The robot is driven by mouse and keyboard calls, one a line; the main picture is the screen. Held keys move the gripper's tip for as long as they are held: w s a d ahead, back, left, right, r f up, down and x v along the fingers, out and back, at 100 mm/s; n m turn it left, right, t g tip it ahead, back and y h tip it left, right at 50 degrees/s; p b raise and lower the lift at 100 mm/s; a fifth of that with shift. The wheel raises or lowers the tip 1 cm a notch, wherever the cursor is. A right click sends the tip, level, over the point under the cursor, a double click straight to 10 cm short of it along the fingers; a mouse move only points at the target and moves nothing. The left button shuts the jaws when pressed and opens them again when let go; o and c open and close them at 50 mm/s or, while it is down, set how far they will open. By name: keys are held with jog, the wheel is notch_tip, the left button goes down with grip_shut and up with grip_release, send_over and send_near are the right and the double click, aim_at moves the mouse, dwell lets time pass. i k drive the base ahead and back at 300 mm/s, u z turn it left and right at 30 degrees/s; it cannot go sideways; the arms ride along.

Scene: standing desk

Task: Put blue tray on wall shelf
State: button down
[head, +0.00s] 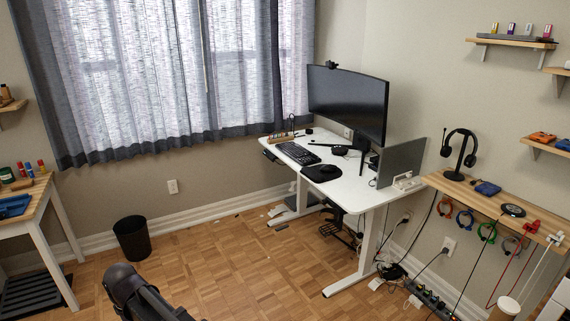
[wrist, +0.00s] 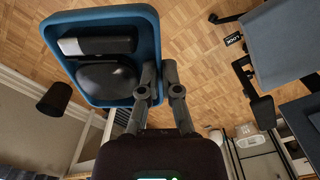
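The blue tray (wrist: 152,35) fills the upper left of the wrist view, with a long dark object (wrist: 97,46) and a rounded dark object (wrist: 106,80) in it. My gripper (wrist: 160,68) has one finger on each side of the tray's right rim and is shut on it. The tray is above the floor. My gripper and this tray are not visible in the head view. Wall shelves show at the right of the head view: an upper one (head: 510,42) with several small items, and a lower one (head: 545,149) with orange items.
A white desk (head: 345,180) with monitor (head: 347,100) stands centre right. A wooden ledge (head: 460,187) with headphones is in front. A side table (head: 30,205) at the left bears a blue item (head: 14,207). A black bin (head: 131,238) stands on open floor.

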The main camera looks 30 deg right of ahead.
aim_at(464, 191)
jog(key=i, duration=1)
jog(key=z, duration=1.55)
